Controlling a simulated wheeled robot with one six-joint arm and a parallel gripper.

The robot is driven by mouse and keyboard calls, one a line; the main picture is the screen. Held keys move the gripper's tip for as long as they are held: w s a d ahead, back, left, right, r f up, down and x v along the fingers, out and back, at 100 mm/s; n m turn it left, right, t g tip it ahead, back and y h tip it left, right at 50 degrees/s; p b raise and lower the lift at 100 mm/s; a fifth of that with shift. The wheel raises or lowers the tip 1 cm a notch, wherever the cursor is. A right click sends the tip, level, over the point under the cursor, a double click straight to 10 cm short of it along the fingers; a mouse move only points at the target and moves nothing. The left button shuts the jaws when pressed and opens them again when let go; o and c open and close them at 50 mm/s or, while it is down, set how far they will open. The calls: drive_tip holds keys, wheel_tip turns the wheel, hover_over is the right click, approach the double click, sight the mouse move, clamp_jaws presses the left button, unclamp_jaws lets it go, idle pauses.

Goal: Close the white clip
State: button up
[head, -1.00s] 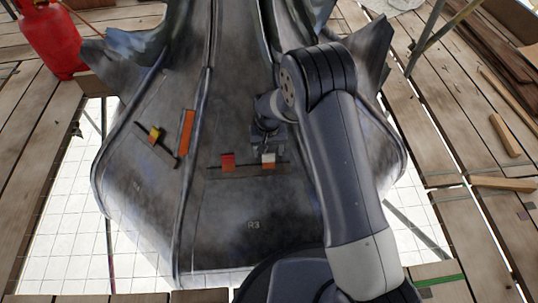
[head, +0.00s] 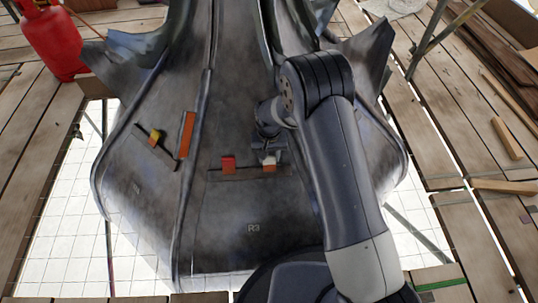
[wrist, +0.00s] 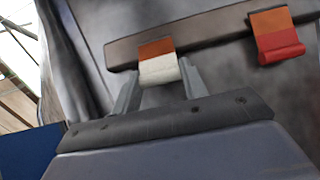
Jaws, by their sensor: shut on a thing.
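The white clip (head: 269,161) sits at the right end of a dark bar on the spire's curved metal face. It is a white rounded tab on an orange-brown base, and it also shows in the wrist view (wrist: 160,71). My gripper (head: 270,152) is at the white tab from above in the head view. In the wrist view its two grey fingers (wrist: 158,82) stand on either side of the tab, shut on it. The gripper partly hides the tab in the head view.
A red clip (head: 228,162) sits left of the white one on the same bar (head: 248,170). A yellow clip (head: 155,135) and an orange strip (head: 187,134) are on the panel to the left. A red gas cylinder (head: 50,42) stands at the far left on planks.

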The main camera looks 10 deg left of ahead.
drive_tip(key=shift+w+a+f+g+p, duration=0.1)
drive_tip(key=shift+w+f+g+p, duration=0.05)
drive_tip(key=shift+w+g+p, duration=0.45)
drive_tip(key=shift+c, duration=0.3)
drive_tip(key=shift+w+a+f+g+h, duration=0.1)
drive_tip(key=shift+f+g+h, duration=0.1)
drive_tip(key=shift+g, duration=0.25)
drive_tip(key=shift+w+f+g+h, duration=0.1)
drive_tip(key=shift+g+h, duration=0.1)
drive_tip(key=shift+g, duration=0.25)
drive_tip(key=o, duration=1)
drive_tip(key=shift+r, duration=0.1)
drive_tip(key=p+v, duration=0.3)
drive_tip(key=v, duration=0.7)
drive_tip(key=shift+w+r, duration=0.1)
drive_tip(key=shift+r, duration=0.2)
